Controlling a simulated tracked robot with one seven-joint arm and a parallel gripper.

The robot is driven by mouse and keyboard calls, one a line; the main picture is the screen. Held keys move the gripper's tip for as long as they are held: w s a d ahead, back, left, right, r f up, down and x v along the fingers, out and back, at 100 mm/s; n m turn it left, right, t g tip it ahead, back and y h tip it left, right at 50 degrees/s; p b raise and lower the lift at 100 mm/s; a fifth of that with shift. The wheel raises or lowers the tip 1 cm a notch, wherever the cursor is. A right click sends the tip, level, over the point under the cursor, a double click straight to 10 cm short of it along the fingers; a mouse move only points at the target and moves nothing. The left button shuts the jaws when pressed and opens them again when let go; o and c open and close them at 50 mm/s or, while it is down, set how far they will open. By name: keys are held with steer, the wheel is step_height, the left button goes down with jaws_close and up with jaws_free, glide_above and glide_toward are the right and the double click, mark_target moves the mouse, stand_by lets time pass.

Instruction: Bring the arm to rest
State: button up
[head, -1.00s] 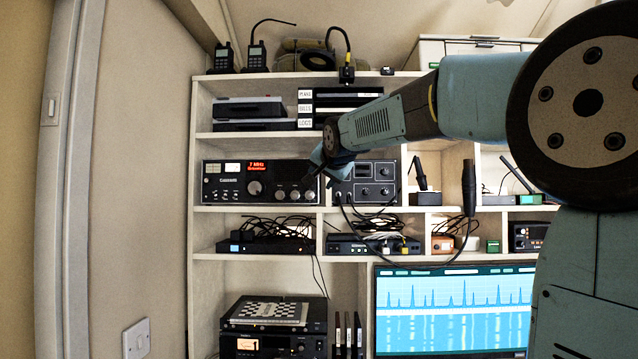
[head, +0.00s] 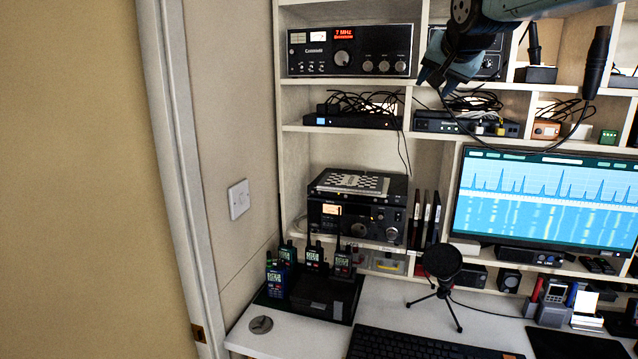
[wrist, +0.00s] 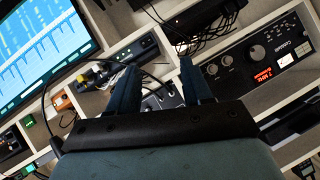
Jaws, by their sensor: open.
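My gripper (head: 447,78) is at the top right of the head view, in front of the cubby shelves. In the wrist view its two fingers (wrist: 158,84) stand apart with nothing between them. In the head view it hangs beside the radio with the red display (head: 350,50), on that radio's right. It covers part of a second dark radio (head: 490,64) behind it. My arm reaches in from the upper right. I cannot tell the gap between the fingers and the shelf fronts.
A cable hangs from a black microphone (head: 596,62) close to my gripper. A lit monitor (head: 548,200) stands below right. Handheld radios (head: 316,252) and a tripod microphone (head: 442,265) stand on the desk (head: 384,300). The wall on the left is clear apart from a light switch (head: 238,198).

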steer(key=s+a+f+n+g, duration=0.1)
steer(key=s+f+n+g, duration=0.4)
steer(key=s+f, duration=1.9)
steer(key=shift+s+a+g, duration=0.35)
steer(key=shift+s+g, duration=0.15)
steer(key=shift+s, duration=0.4)
steer(key=shift+f, duration=0.1)
